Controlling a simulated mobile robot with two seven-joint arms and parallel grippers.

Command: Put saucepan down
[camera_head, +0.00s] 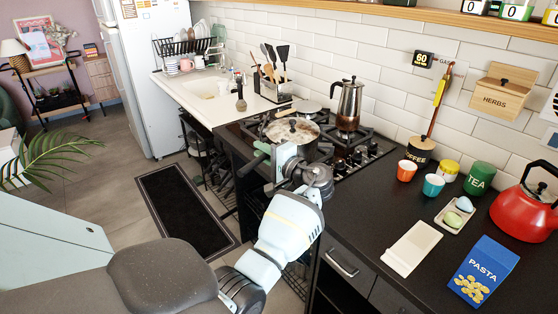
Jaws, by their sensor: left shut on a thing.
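The saucepan (308,133), with a stained lid and dark knob, is over the front left part of the gas hob (345,160). My left gripper (264,152) is at the saucepan's near left side and is shut on it, apparently at the handle. The gripper and wrist hide the grip and part of the saucepan's near side. I cannot tell whether its base touches the hob grate. My right gripper is out of view.
A metal coffee pot (348,104) stands on the hob right of the saucepan. A pan with a wooden handle (284,113) is behind.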

